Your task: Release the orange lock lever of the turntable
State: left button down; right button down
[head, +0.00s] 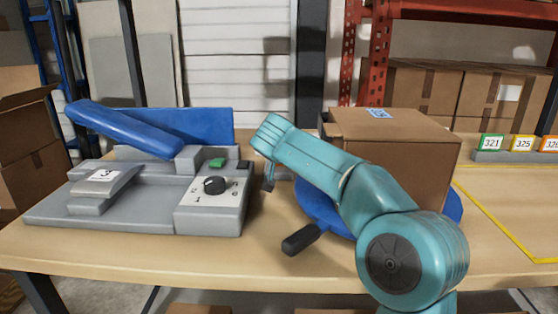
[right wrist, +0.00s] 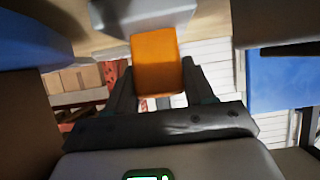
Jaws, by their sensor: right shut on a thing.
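The orange lock lever (right wrist: 156,62) shows in the right wrist view, between the two dark fingers of my right gripper (right wrist: 156,78). The gripper is shut on it. A grey block (right wrist: 145,14) sits at the lever's far end. In the head view my right arm crosses in front of the turntable, and the gripper (head: 268,180) points down at its left side. The lever is hidden there. The turntable is a blue disc (head: 316,205) with a dark handle (head: 301,239) toward the front. My left gripper is in neither view.
A cardboard box (head: 408,150) stands on the turntable. To the left is a grey dispenser (head: 130,212) with a blue arm and a black dial (head: 214,185). Numbered tags (head: 491,143) stand at the right, behind a yellow-lined area. The front table strip is clear.

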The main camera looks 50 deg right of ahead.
dwell(0.3)
jog(key=shift+c, duration=2.4)
grip_release()
jog(key=p+v, duration=0.1)
jog(key=v, duration=1.5)
jog(key=shift+a, duration=0.2)
